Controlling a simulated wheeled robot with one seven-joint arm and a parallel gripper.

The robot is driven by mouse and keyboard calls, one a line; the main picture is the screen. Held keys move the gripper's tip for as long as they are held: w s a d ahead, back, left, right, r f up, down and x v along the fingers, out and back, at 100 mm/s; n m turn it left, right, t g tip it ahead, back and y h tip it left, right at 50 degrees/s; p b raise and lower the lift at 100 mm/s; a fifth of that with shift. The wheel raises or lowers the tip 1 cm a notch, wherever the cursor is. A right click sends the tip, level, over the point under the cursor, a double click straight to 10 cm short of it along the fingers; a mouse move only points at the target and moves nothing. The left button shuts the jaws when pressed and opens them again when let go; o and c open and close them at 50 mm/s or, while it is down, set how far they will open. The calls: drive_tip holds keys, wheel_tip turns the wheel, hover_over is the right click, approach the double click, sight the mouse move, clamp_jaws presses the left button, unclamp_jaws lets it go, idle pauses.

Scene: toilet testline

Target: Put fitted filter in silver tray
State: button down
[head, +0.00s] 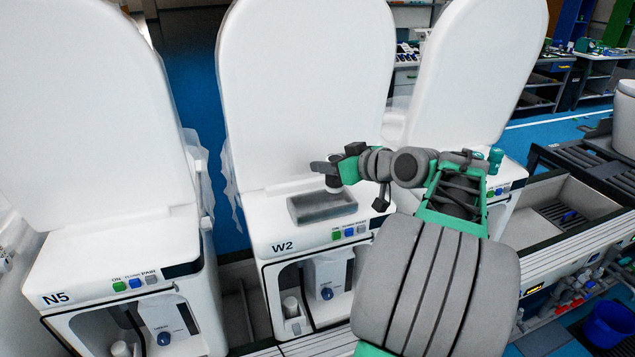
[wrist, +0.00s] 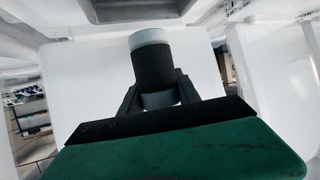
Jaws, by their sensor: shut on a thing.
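The silver tray (head: 322,207) is a shallow grey rectangular tray on top of the unit marked W2. Its grey underside or rim also shows at the top of the wrist view (wrist: 135,12). My gripper (head: 332,172) is over the tray's back right part. It is shut on the filter, a small cylinder with a pale end (head: 333,184). In the wrist view the filter (wrist: 153,65) is dark with a light grey cap and sits between my gripper's fingers (wrist: 158,97). A gap shows there between cap and tray. In the head view I cannot tell whether they touch.
The raised white lid of W2 (head: 305,90) stands right behind the tray. Unit N5 (head: 120,265) is to the left, another white unit to the right. Coloured buttons (head: 349,232) line W2's front. A conveyor (head: 575,195) runs at the right.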

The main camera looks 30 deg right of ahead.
drive_tip(key=w+f, duration=0.2)
drive_tip(key=w+a+f+p, duration=0.1)
drive_tip(key=w+f, duration=0.1)
drive_tip(key=f, duration=0.1)
drive_tip(key=shift+w+a+f, duration=0.1)
drive_tip(key=shift+w+f, duration=0.1)
drive_tip(key=shift+w, duration=0.05)
drive_tip(key=shift+d+f+p, duration=0.2)
drive_tip(key=shift+f+p, duration=0.3)
drive_tip(key=shift+f, duration=0.75)
drive_tip(key=shift+s+f, duration=0.1)
drive_tip(key=shift+s, duration=0.05)
drive_tip(key=shift+f+b, duration=0.3)
drive_tip(key=shift+b, duration=0.15)
drive_tip(key=c, duration=0.9)
unclamp_jaws()
drive_tip(key=shift+r, duration=0.1)
drive_tip(key=shift+o, duration=0.2)
